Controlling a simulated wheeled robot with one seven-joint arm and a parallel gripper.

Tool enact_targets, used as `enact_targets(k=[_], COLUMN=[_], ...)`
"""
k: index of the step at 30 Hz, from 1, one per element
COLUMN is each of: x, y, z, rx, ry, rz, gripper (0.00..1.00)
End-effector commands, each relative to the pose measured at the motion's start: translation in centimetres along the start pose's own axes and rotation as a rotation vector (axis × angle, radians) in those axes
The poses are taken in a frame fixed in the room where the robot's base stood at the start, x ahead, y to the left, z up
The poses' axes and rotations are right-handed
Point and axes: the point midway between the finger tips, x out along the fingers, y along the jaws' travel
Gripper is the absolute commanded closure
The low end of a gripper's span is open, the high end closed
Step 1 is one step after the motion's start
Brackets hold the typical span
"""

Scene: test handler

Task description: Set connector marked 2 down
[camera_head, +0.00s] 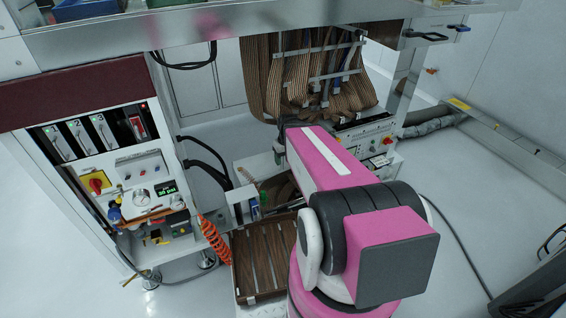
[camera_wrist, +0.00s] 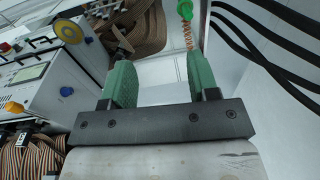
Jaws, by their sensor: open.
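My gripper (camera_wrist: 158,58) shows in the wrist view with its two green fingers well apart. Nothing is held between them; only pale surfaces show through the gap. In the head view my pink and black arm hides most of the gripper. I cannot pick out a connector marked 2 for certain in either view. Brown ribbon cables (camera_head: 300,85) hang in a bundle behind my arm, and their end markings are too small to read. Ribbon cables (camera_wrist: 40,160) also lie at the lower left of the wrist view, beside the gripper mount.
A control cabinet (camera_head: 148,168) with numbered slots, knobs and a gauge stands at left. An orange coiled hose (camera_head: 214,240) hangs beside it. A brown slatted case (camera_head: 262,262) lies below my arm. Black cables (camera_wrist: 270,50) cross the wrist view's right side.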

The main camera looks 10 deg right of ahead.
Motion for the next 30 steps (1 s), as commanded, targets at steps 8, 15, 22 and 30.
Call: enact_targets(k=[8, 15, 22, 30], x=[-2.6, -2.6, -2.6, -2.6], y=[-3.0, -3.0, -3.0, -3.0], z=[4.2, 4.2, 4.2, 4.2], rx=[0.181, 0.190, 0.189, 0.189], ry=[-0.023, -0.024, -0.023, -0.023], rz=[0.068, 0.069, 0.069, 0.068], gripper=[0.45, 0.45, 0.45, 0.45])
